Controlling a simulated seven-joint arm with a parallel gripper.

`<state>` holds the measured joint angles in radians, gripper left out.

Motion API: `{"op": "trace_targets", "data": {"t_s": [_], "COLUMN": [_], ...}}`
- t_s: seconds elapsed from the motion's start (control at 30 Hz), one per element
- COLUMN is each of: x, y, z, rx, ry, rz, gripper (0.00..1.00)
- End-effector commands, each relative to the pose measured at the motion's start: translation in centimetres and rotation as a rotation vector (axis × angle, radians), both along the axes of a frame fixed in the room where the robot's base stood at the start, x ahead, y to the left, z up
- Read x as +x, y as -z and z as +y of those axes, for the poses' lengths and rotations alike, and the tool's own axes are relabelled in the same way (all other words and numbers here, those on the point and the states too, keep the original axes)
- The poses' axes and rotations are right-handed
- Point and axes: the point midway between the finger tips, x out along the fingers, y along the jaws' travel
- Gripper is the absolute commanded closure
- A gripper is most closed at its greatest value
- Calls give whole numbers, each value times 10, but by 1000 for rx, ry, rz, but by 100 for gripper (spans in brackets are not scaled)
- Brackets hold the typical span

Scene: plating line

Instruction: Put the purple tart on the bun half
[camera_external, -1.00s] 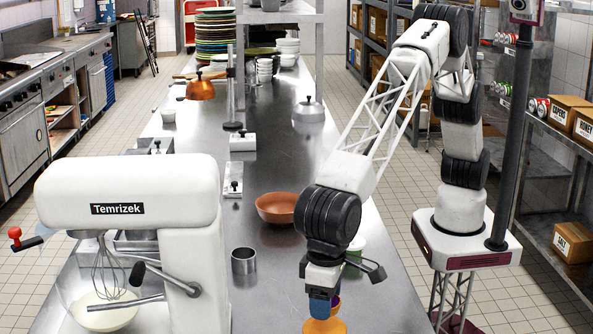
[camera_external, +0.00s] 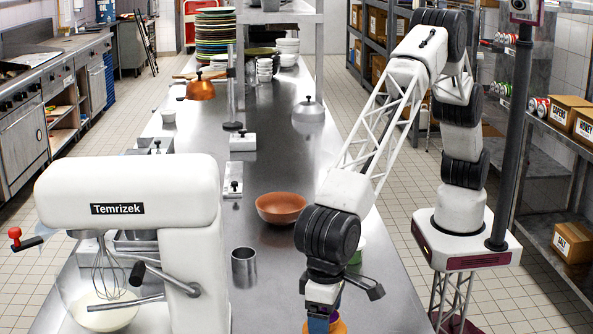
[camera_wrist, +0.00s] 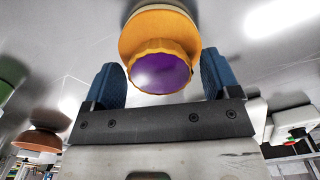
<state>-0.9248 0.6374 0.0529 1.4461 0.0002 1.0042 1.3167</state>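The purple tart (camera_wrist: 162,72) has a fluted orange rim and a purple filling. In the external view my gripper (camera_external: 320,324) is low at the bottom edge of the picture, with the purple of the tart (camera_external: 335,317) showing beside a finger. Most of the bun half is cut off or hidden there.
A terracotta bowl (camera_external: 280,208) and a metal cup (camera_external: 244,262) stand on the steel counter left of my arm. A green item (camera_external: 358,254) is partly hidden behind my wrist. A white mixer (camera_external: 130,210) fills the left front. The counter right of my gripper is clear.

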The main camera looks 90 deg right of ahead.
Motion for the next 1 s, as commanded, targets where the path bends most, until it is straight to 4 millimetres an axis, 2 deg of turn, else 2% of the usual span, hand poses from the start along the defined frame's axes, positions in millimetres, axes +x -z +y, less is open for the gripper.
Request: {"op": "trace_targets", "data": {"t_s": [0.37,0.57,0.77,1.0], "x": [0,0,0,0], "y": [-1,-11,-35,-73], "z": [0,0,0,0], "rx": [0,0,1,2], "ry": [0,0,0,0], "rz": [0,0,0,-1], "gripper": [12,12,12,12]}}
